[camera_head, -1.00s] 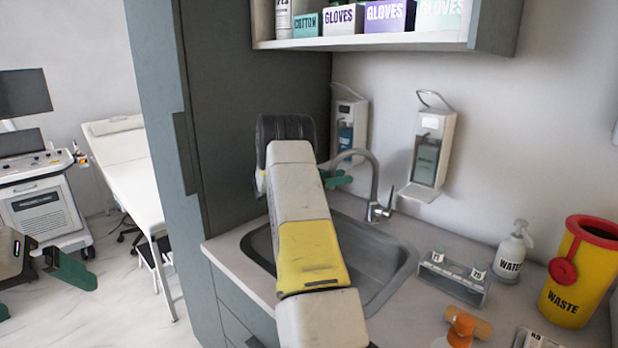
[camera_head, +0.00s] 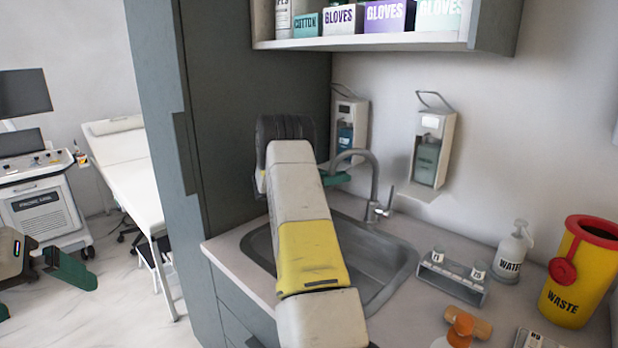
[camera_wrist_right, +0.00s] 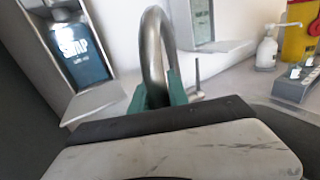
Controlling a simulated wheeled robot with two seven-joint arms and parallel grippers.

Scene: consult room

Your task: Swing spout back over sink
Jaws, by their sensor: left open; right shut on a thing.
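The metal spout (camera_head: 364,158) arches up from the back edge of the sink (camera_head: 378,252), with its lever (camera_head: 389,197) at the base. The spout leans toward the left of the sink in the head view. My right gripper (camera_head: 338,179) has its green fingers at the spout's outer end, partly hidden behind my arm. In the right wrist view the green fingers (camera_wrist_right: 158,96) close around the curved spout (camera_wrist_right: 153,48). My left gripper (camera_head: 36,270) is open at the far left, low over the floor and away from the counter.
Two wall dispensers (camera_head: 432,150) hang behind the tap. A tall grey cabinet (camera_head: 245,100) bounds the left. Shelf boxes (camera_head: 390,16) are above.

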